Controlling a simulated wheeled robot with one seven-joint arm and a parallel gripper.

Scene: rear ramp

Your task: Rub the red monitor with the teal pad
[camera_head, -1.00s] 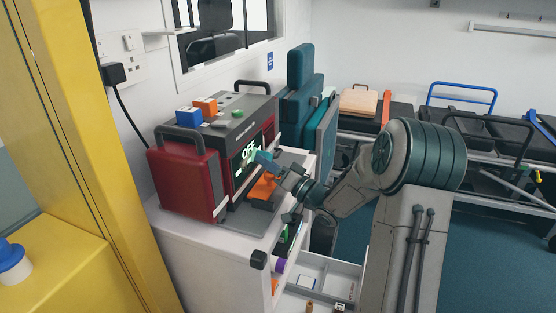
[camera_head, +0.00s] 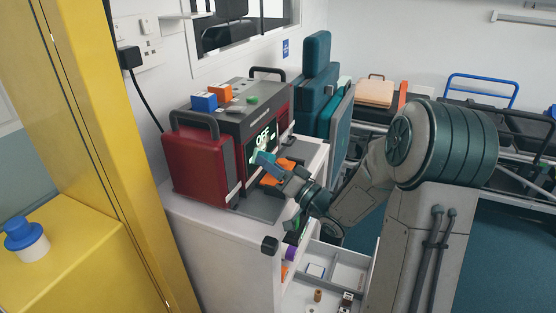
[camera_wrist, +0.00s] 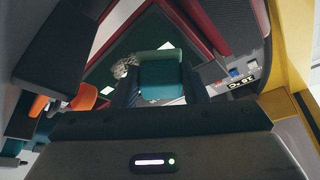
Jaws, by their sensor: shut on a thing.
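The red monitor (camera_head: 199,166) stands on a white cabinet at the left of the head view, with a dark screen showing "OFF" and a dark handle on top. My gripper (camera_head: 274,165) is in front of the screen, shut on the teal pad (camera_head: 262,159). In the wrist view the teal pad (camera_wrist: 160,74) sits between my two fingers, in front of the dark screen (camera_wrist: 118,48). A pale smudge (camera_wrist: 124,67) shows on the screen beside the pad. I cannot tell whether the pad touches the screen.
A blue block (camera_head: 204,102), an orange block (camera_head: 220,93) and a green item (camera_head: 251,100) lie on the monitor's top. An orange object (camera_head: 277,172) is by my gripper. An open drawer (camera_head: 335,268) is below. A yellow frame (camera_head: 108,150) stands at left.

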